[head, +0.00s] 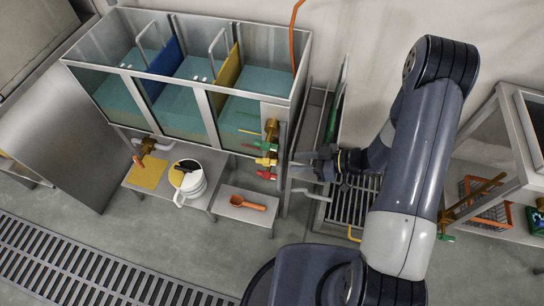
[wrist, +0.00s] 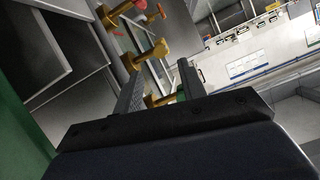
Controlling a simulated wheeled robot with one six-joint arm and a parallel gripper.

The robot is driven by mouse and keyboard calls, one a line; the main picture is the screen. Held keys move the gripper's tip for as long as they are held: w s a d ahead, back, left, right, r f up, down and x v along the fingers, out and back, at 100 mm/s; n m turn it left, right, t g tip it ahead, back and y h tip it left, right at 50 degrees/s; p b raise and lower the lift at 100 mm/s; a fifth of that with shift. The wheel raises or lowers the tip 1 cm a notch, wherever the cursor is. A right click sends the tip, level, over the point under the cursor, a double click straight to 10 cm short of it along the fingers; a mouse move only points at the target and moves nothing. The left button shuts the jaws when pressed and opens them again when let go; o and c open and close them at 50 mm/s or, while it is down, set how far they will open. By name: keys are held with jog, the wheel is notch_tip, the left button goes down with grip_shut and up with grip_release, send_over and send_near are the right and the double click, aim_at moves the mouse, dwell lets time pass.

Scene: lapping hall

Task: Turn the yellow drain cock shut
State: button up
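The yellow drain cock (head: 266,161) is on the brass pipe at the tank's right front corner, between a green-handled cock (head: 266,146) above and a red-handled cock (head: 266,175) below. My gripper (head: 292,164) is just right of these cocks, apart from them, with its fingers pointing left. In the wrist view my gripper (wrist: 162,70) is open, with a gap between its two fingers. The yellow cock (wrist: 150,52) appears just beyond the fingertips there. Brass and green parts show between the fingers, partly hidden by them. I cannot tell the lever's exact angle.
A glass-sided tank (head: 190,100) with teal liquid stands behind. A white jug (head: 190,183), a yellow cloth (head: 147,173) and an orange scoop (head: 247,203) rest on low stands. A floor grating (head: 90,265) crosses the front left.

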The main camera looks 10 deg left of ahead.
aim_at(273, 162)
jog(key=x, duration=0.9)
jog(key=shift+a+f, duration=0.1)
jog(key=shift+a, duration=0.1)
jog(key=shift+c, duration=0.5)
grip_shut()
